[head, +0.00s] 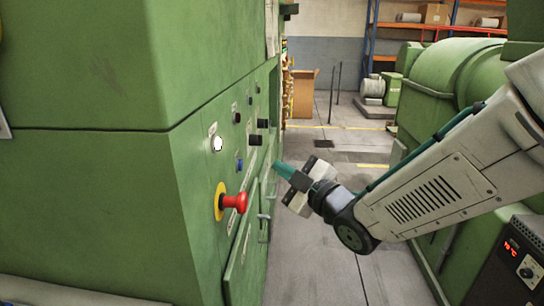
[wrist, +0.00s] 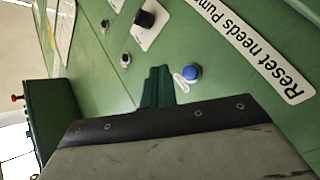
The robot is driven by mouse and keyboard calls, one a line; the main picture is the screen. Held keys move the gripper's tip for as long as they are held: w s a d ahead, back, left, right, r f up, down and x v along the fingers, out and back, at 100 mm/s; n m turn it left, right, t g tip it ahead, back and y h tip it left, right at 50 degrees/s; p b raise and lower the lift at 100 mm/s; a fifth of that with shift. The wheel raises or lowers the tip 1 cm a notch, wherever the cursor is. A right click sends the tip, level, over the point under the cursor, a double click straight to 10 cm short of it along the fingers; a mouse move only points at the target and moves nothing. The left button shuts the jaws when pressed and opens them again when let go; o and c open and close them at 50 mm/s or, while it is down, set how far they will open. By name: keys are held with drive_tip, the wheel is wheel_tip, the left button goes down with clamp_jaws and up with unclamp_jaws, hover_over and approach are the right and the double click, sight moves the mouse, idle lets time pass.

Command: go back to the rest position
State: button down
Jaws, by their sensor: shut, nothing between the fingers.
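My gripper (head: 279,167) is at the end of my arm, which reaches in from the right in the head view. Its teal fingers are shut with nothing between them, and they point at the front panel of the green machine (head: 90,200). In the wrist view the shut fingers (wrist: 158,84) show close to a blue button (wrist: 192,72) on the green panel. I cannot tell whether the tips touch the panel. The blue button also shows in the head view (head: 239,165), to the left of the fingertips.
The panel carries a red emergency knob (head: 235,202) on a yellow disc, a white button (head: 216,144) and several black knobs (head: 255,140). Another green machine (head: 445,75) stands at right. A clear floor aisle (head: 320,265) runs between. Shelves (head: 440,28) stand at the back.

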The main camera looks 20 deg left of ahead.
drive_tip(key=d+f+m+g+h, duration=0.1)
drive_tip(key=d+f+m+h, duration=0.4)
drive_tip(key=f, duration=0.4)
drive_tip(key=s+d+f+m+g+h, duration=0.1)
drive_tip(key=d+m+h, duration=0.1)
drive_tip(key=d+h, duration=0.3)
drive_tip(key=s+d+f+m+g+h, duration=0.1)
drive_tip(key=d+f+m+h, duration=0.1)
drive_tip(key=d, duration=0.5)
drive_tip(key=s+d+r+m+g+h, duration=0.1)
drive_tip(key=s+d+r+m+g, duration=0.1)
drive_tip(key=s+d, duration=0.6)
drive_tip(key=s+d+r+m+g+h, duration=0.1)
drive_tip(key=s+d+r+m, duration=0.3)
drive_tip(key=d, duration=0.5)
drive_tip(key=s+d+r+m+g+h, duration=0.2)
drive_tip(key=s+d+m, duration=0.4)
drive_tip(key=s, duration=0.5)
drive_tip(key=d+r, duration=0.1)
drive_tip(key=d, duration=0.1)
drive_tip(key=shift+s+d+r+g, duration=0.2)
drive_tip(key=shift+s+d+g, duration=0.1)
drive_tip(key=shift+d+g, duration=0.1)
drive_tip(key=shift+s, duration=0.1)
